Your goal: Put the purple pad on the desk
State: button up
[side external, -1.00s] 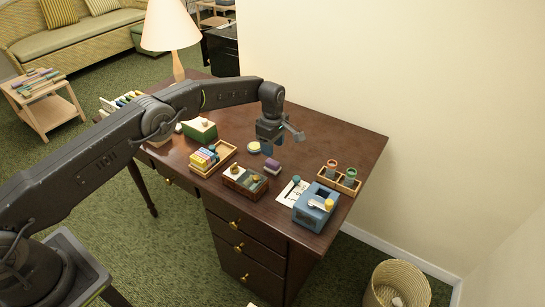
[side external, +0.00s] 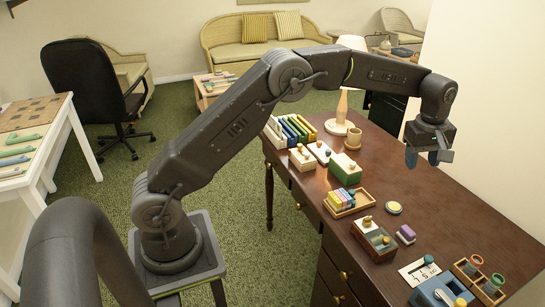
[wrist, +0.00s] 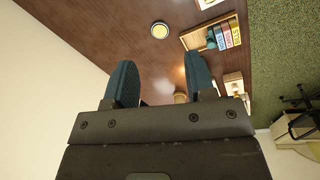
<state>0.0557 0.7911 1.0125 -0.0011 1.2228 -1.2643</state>
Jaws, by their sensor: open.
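The purple pad (side external: 405,234) is a small dark-topped purple block. It sits on the brown desk (side external: 465,210), just right of a wooden box with compartments (side external: 373,238). My gripper (side external: 422,158) is open and empty above the desk, up and back from the pad. In the wrist view, its two blue-grey fingers stand apart, with nothing between them (wrist: 160,82). The desk (wrist: 110,25) shows beyond the fingers. The pad is not visible in the wrist view.
A round yellow-topped disc (side external: 394,208) lies near the pad. A blue box (side external: 440,291) and cup rack (side external: 480,278) are at the near end. The desk's right side is bare.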

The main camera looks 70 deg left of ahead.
jog(key=s+a+r+m+t, duration=0.1)
jog(key=s+r+m, duration=0.3)
jog(key=s+r, duration=0.45)
jog(key=s+a+r+m+t, duration=0.1)
jog(key=s+r+m, duration=0.3)
jog(key=s, duration=0.7)
jog(key=s+f+m+t, duration=0.1)
jog(key=s+f+m, duration=0.1)
jog(key=s, duration=0.7)
jog(key=s+a+f+m+t, duration=0.1)
jog(key=s+f+m, duration=0.1)
jog(key=s, duration=0.7)
jog(key=shift+s+m, duration=0.15)
jog(key=shift+m, duration=0.75)
jog(key=shift+o, duration=0.2)
jog(key=shift+a, duration=0.1)
